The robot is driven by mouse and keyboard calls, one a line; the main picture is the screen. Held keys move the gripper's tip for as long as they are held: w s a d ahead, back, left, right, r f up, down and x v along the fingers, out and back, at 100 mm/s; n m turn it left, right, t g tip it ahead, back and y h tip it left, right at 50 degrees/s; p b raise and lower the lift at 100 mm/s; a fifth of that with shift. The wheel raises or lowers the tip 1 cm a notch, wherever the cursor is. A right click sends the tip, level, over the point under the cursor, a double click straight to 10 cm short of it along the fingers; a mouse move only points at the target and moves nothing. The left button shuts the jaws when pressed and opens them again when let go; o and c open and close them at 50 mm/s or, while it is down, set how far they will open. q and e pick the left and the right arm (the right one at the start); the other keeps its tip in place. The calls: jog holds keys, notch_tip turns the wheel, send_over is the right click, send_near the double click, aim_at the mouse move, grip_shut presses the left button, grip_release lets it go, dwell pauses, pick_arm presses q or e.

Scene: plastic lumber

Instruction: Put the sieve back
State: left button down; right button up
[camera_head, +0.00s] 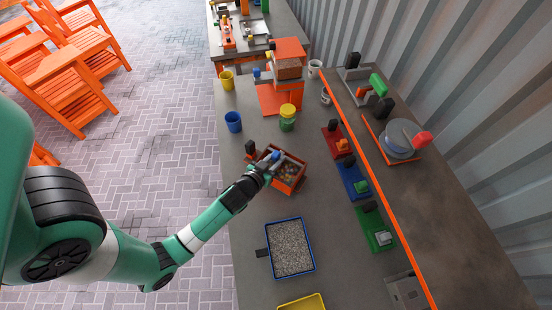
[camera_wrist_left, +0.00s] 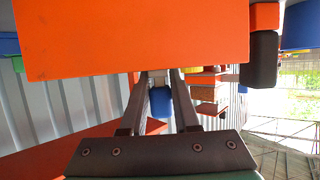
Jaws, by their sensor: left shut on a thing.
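The orange box-shaped sieve (camera_head: 303,168), with small pieces inside, is mid-table in the head view. A black handle (camera_head: 250,147) shows at its far left. My left gripper (camera_head: 271,160) is shut at its left end, beside a small blue part (camera_head: 276,155). In the left wrist view the sieve's orange face (camera_wrist_left: 135,40) fills the top and hides the fingertips (camera_wrist_left: 161,76). The blue part (camera_wrist_left: 160,101) shows between the fingers. The exact grip point is hidden. My right gripper is in neither view.
A blue tray of grey granules (camera_head: 314,266) lies in front, with a yellow tray (camera_head: 302,303) nearer. Behind stand a blue cup (camera_head: 233,122), a yellow-green container (camera_head: 287,118) and an orange stand (camera_head: 290,48). An orange rail (camera_head: 380,190) runs along the right.

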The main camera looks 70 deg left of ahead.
pick_arm(q)
jog(key=shift+f, duration=0.15)
jog(key=c, duration=0.7)
grip_release()
jog(key=shift+o, duration=0.2)
jog(key=shift+s+d+r, duration=0.1)
jog(key=shift+s+r, duration=0.05)
jog(key=shift+r, duration=0.15)
jog(key=v, duration=1.1)
jog(key=shift+s+d+r, duration=0.15)
jog(key=shift+s+r, duration=0.05)
jog(key=shift+s, duration=0.05)
